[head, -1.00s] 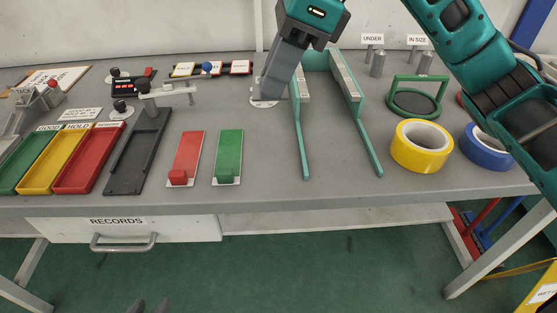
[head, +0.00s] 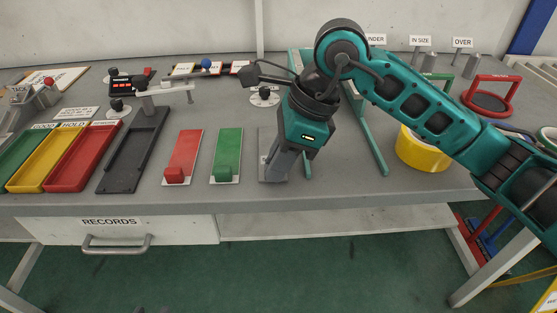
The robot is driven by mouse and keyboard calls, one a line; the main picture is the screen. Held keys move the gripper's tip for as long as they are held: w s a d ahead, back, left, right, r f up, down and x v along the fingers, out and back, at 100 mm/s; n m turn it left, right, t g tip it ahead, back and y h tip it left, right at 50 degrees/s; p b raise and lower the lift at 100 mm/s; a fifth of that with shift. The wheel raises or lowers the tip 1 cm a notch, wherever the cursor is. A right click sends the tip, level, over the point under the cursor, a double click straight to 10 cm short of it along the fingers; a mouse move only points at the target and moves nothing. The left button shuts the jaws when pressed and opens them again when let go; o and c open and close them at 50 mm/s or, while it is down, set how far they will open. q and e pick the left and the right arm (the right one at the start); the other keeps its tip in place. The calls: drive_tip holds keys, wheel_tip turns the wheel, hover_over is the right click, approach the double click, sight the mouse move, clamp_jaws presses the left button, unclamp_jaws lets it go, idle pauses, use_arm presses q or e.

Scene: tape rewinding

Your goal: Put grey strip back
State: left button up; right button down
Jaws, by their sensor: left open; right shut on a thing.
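The grey strip (head: 267,146) is at the front of the bench, just right of the green strip (head: 229,147). My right gripper (head: 279,168) points down and is shut on it. The gripper and wrist cover much of the strip, and I cannot tell whether it rests on the bench or hangs just above it. The red strip (head: 187,149) lies left of the green one; each has a raised block at its near end. My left gripper is not in view.
Two teal rails, the right one (head: 372,142) clear and the left one mostly hidden, stand right of my gripper. A yellow tape roll (head: 420,152) is partly behind my arm. A black tray (head: 130,160) and coloured bins (head: 83,160) stand left. The bench's front edge is close.

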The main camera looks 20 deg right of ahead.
drive_tip(key=shift+r, duration=0.15)
drive_tip(key=c, duration=1.6)
unclamp_jaws()
drive_tip(key=shift+f, duration=0.25)
drive_tip(key=o, duration=0.5)
drive_tip(key=shift+r, duration=0.1)
drive_tip(key=shift+r, duration=0.2)
drive_tip(key=p+v, duration=0.2)
drive_tip(key=v, duration=1)
